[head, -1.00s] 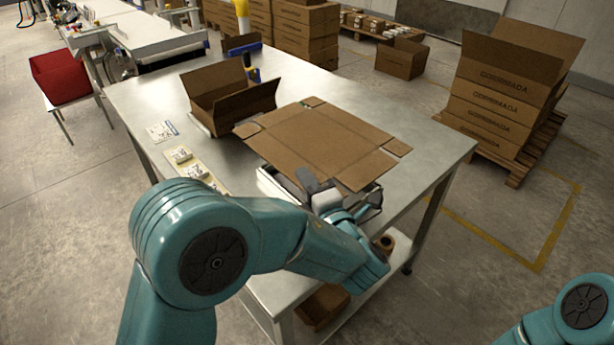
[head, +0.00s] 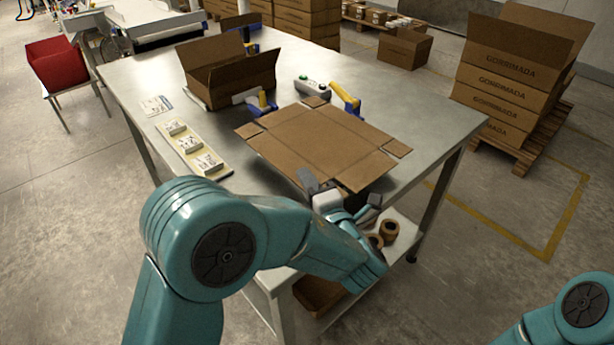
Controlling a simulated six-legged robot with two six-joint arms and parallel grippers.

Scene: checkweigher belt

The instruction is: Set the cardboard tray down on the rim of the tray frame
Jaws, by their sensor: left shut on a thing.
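The cardboard tray (head: 315,142) is a brown, nearly flat sheet with fold lines and corner tabs. It lies roughly level over the front part of the metal table. My left gripper (head: 326,194) is at the near edge of the tray and is shut on it. The tray frame does not show; the tray and my left gripper cover the place where it stood. I cannot tell whether the tray touches the rim. My right gripper is out of view.
An open cardboard box (head: 228,78) stands behind the tray, with a grey button box (head: 312,87) and a blue-and-yellow part (head: 346,97) nearby. A pale strip with small packs (head: 193,147) lies left. The table's right side (head: 430,110) is clear.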

